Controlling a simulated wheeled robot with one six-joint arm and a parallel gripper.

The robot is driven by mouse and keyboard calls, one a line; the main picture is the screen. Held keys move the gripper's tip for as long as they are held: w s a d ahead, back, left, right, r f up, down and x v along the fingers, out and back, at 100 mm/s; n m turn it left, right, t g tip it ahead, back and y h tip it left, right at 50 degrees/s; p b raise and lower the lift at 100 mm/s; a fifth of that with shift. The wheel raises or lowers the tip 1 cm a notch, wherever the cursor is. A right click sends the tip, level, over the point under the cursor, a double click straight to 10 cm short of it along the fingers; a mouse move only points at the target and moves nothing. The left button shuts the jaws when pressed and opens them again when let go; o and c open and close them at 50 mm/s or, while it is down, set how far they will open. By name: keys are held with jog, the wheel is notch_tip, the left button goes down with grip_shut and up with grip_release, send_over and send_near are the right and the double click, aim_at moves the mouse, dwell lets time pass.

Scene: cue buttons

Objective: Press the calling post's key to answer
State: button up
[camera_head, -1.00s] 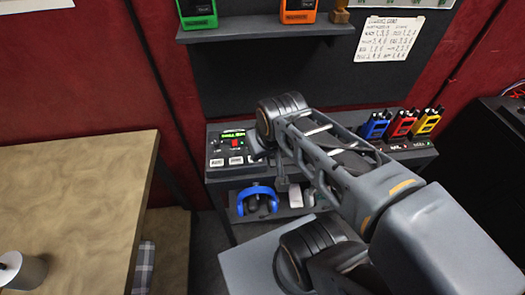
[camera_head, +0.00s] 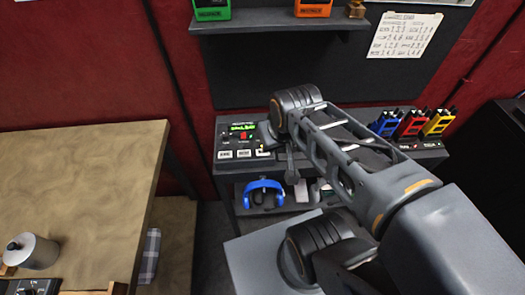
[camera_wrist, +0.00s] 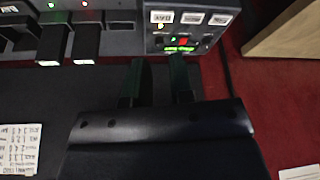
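A dark console (camera_head: 240,142) with a green-lit display (camera_head: 242,127), a red button (camera_head: 243,135) and a row of white-labelled keys (camera_head: 243,154) stands at the desk's left end. The display text is too small to read surely. In the wrist view the console (camera_wrist: 205,42) is at the top, with its labelled keys (camera_wrist: 190,18), an amber light by the left one, and the green display (camera_wrist: 178,50). My gripper (camera_wrist: 158,75) has its two dark fingers apart, with nothing between them; the tips appear just below the display.
Blue (camera_head: 386,124), red (camera_head: 411,124) and yellow (camera_head: 438,122) radios stand at the desk's right. Green (camera_head: 212,8) and orange (camera_head: 313,7) ones sit on the upper shelf. Blue headphones (camera_head: 262,190) lie below the desk. A wooden table (camera_head: 90,190) is at left.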

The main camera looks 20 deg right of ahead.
grip_shut()
dwell(1.3)
